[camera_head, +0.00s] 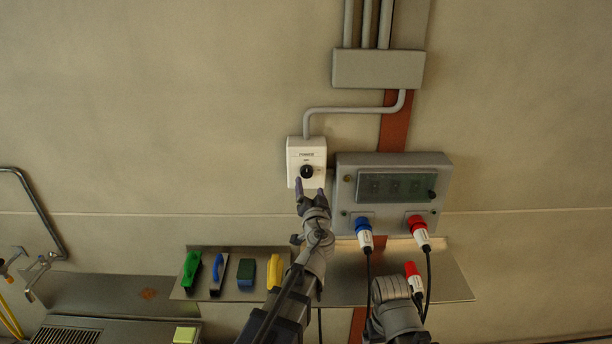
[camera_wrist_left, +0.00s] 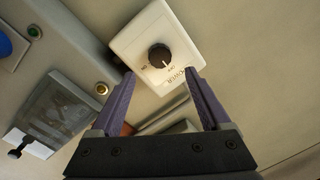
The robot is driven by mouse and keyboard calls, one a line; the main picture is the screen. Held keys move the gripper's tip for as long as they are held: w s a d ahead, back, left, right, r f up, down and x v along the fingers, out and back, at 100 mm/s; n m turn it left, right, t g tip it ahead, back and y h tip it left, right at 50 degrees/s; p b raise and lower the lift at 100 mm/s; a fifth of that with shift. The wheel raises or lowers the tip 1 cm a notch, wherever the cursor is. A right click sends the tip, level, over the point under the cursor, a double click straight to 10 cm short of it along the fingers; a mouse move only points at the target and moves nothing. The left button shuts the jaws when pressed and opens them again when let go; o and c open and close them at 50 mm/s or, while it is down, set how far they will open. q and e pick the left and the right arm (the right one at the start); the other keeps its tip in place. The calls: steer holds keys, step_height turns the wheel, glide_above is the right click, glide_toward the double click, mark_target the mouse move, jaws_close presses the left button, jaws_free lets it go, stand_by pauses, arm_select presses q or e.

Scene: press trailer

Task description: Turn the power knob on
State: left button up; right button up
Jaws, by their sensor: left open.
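The power knob (camera_head: 307,171) is a black round knob on a white box (camera_head: 292,152) labelled POWER, fixed to the wall. In the left wrist view the knob (camera_wrist_left: 160,56) has a pale pointer mark, and the white box (camera_wrist_left: 140,32) shows small lettering around it. My left gripper (camera_head: 310,184) is just below and in front of the knob. In the wrist view its two purple fingers (camera_wrist_left: 158,88) are open and empty, with the knob beyond the gap between their tips. My right arm shows at the bottom right, but its fingers cannot be made out clearly.
A grey socket panel (camera_head: 400,218) with a dark window stands right of the box, with a blue plug (camera_head: 363,226) and a red plug (camera_head: 417,224) in it. Another red plug (camera_head: 411,270) is below. A metal shelf (camera_head: 455,288) holds several brushes and sponges. The wall left of the box is clear.

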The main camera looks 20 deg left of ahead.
mark_target(307, 174)
arm_select(q)
steer(key=x, duration=0.7)
steer(key=shift+w, duration=0.1)
jaws_close()
stand_by(0.5)
